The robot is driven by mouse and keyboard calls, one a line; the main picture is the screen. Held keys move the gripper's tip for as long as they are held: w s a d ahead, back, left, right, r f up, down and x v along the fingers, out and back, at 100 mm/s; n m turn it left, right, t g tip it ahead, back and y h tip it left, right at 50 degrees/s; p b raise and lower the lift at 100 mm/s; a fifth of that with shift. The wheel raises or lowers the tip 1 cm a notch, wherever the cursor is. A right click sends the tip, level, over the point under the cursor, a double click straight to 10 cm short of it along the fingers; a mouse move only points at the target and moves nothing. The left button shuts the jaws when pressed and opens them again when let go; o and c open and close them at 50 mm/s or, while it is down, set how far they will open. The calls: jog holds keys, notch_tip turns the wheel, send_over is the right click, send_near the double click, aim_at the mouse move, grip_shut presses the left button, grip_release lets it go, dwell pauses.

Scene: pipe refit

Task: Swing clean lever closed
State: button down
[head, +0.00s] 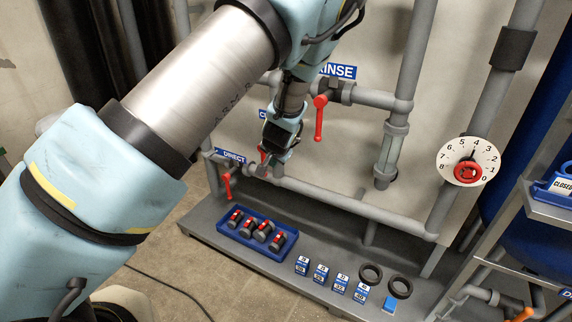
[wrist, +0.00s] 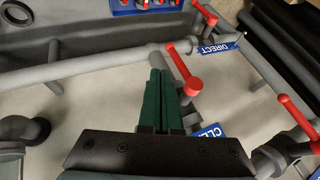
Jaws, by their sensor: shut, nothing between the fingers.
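The clean lever is red; in the wrist view the clean lever (wrist: 181,66) hangs from its round red hub, close beside my fingers. Its blue label (wrist: 208,131) is partly hidden by my gripper. In the head view a small red part of the lever (head: 263,156) shows by my fingertips, the rest hidden by my arm. My gripper (wrist: 159,74) is shut and empty, its green fingers together just left of the lever. I cannot tell whether they touch it. In the head view my gripper (head: 272,160) is in front of the pipes.
The direct lever (head: 227,185) hangs at left and the rinse lever (head: 319,118) at right. Grey pipes (head: 335,197) run along the panel. A blue tray (head: 285,250) of red-and-black parts sits on the bench below. A gauge (head: 484,153) is at right.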

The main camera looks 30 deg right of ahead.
jog(key=shift+s+d+f, duration=0.1)
jog(key=shift+s+d, duration=0.1)
jog(key=shift+d, duration=0.4)
jog(key=shift+s+d+f, duration=0.1)
jog(key=shift+s+d, duration=0.05)
jog(key=shift+d, duration=0.4)
jog(key=w+f+p, duration=0.3)
jog(key=w+f, duration=0.5)
jog(key=w, duration=0.1)
jog(key=shift+w+d, duration=0.25)
jog(key=shift+d, duration=0.15)
